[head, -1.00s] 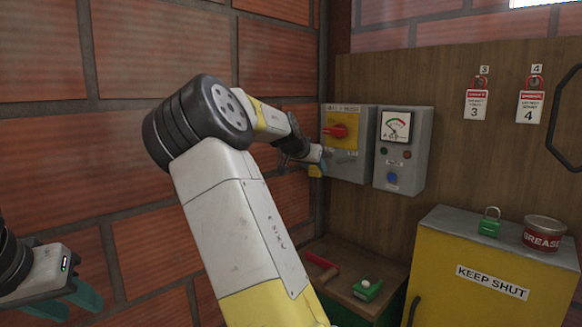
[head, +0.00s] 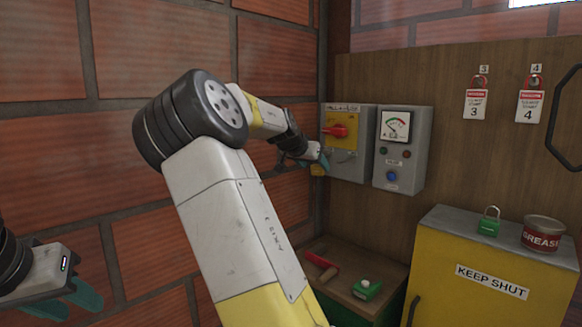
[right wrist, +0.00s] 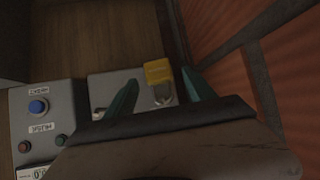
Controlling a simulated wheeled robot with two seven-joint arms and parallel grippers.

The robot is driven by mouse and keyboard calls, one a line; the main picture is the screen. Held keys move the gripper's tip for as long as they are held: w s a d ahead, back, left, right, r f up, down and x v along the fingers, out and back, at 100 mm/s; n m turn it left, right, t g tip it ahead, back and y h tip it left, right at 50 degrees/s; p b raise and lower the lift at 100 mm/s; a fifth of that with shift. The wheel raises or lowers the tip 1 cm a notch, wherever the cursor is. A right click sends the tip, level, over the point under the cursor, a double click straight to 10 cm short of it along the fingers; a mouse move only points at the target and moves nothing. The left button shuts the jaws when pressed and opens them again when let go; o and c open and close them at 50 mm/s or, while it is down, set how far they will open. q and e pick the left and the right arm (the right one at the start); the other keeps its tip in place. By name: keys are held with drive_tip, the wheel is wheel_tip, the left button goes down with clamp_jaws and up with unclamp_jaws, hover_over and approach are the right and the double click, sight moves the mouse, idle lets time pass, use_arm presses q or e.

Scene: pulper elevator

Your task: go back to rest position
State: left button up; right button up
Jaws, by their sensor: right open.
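My right gripper (head: 318,160) is at the left edge of the grey switch box (head: 370,143), at the end of the arm that crosses the head view. In the right wrist view its two teal fingers (right wrist: 160,92) are apart. A yellow block (right wrist: 157,72), perhaps a padlock, shows between them with a metal ring by it; whether a finger touches it I cannot tell. The box carries a red knob (head: 336,131) on a yellow plate. My left gripper (head: 72,300) hangs at the lower left of the head view, its teal fingers apart and empty.
A meter box (head: 404,150) stands right of the switch box. Below are a yellow cabinet (head: 450,285) with a green padlock (head: 489,222) and a grease tin (head: 543,234). A brick wall (head: 50,130) is close on the left.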

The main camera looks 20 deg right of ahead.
drive_tip(key=v, duration=0.6)
drive_tip(key=s+f+g+y, duration=0.2)
drive_tip(key=s+f+y, duration=0.25)
drive_tip(key=f, duration=0.85)
drive_tip(key=s+a+f+n+y, duration=0.2)
drive_tip(key=s+a+f+y, duration=0.15)
drive_tip(key=s+a, duration=0.2)
drive_tip(key=s+a+r+n+y, duration=0.1)
drive_tip(key=s+a+r+n, duration=0.2)
drive_tip(key=s+a, duration=0.6)
drive_tip(key=s+a+r+n+t+y, duration=0.1)
drive_tip(key=s+a+r+n, duration=0.2)
drive_tip(key=s+a+n, duration=0.3)
drive_tip(key=s+a, duration=0.3)
drive_tip(key=s, duration=0.4)
drive_tip(key=shift+a+y, duration=0.3)
drive_tip(key=shift+y, duration=0.1)
